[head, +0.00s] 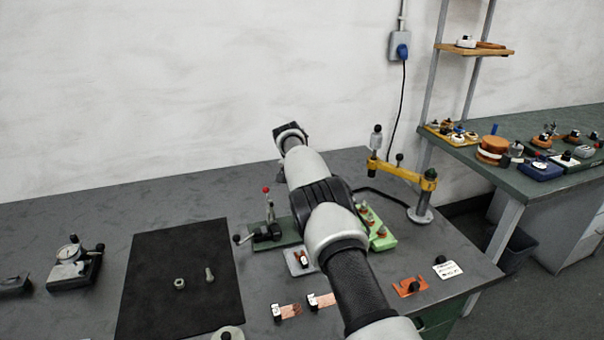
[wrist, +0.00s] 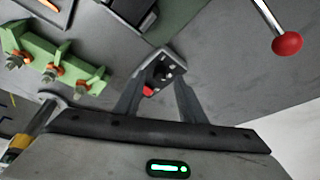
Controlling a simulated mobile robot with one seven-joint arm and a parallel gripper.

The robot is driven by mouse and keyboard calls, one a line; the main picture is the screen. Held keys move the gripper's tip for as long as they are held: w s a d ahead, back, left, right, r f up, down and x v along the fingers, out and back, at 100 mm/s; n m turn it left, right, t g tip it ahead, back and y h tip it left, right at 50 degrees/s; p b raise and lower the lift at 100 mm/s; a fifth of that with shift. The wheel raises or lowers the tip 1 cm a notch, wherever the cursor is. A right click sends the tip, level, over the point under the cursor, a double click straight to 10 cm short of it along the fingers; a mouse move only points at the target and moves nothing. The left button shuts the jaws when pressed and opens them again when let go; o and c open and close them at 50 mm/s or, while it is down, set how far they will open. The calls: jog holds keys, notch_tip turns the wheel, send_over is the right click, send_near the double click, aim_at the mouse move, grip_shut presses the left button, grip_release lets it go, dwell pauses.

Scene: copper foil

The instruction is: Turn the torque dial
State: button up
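In the wrist view the two dark fingers of my gripper (wrist: 158,88) point down with a gap between them. Between their tips shows a small grey unit (wrist: 168,62) with a dark round knob, white dots and a red part. It may bear the torque dial; I cannot tell for sure. I cannot tell whether the fingers touch it. In the head view my arm covers that spot, and the fingertips are hidden. A round dial gauge (head: 68,252) on a black stand is at the far left of the bench, well away from my gripper.
A green fixture (head: 380,238) with copper-coloured parts also shows in the wrist view (wrist: 52,62). A red-knobbed lever (head: 266,190) stands close by, upper right in the wrist view (wrist: 287,43). A yellow swing arm (head: 402,172) stands on the right. A black mat (head: 180,310) holds two small metal parts.

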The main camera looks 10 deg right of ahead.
jog(key=v, duration=1.5)
jog(key=shift+s+r, duration=0.2)
jog(key=shift+r, duration=0.1)
jog(key=s+d+f+n+t+y, duration=0.1)
jog(key=d+n+y, duration=0.55)
jog(key=n, duration=0.85)
jog(key=shift+m+h, duration=0.3)
jog(key=shift+h, duration=0.35)
jog(key=x, duration=0.5)
jog(key=d+x, duration=0.1)
jog(key=x, duration=1)
jog(key=shift+w+d+f+b, duration=0.1)
jog(key=shift+d+f+b, duration=0.1)
jog(key=shift+d+b, duration=0.2)
grip_shut()
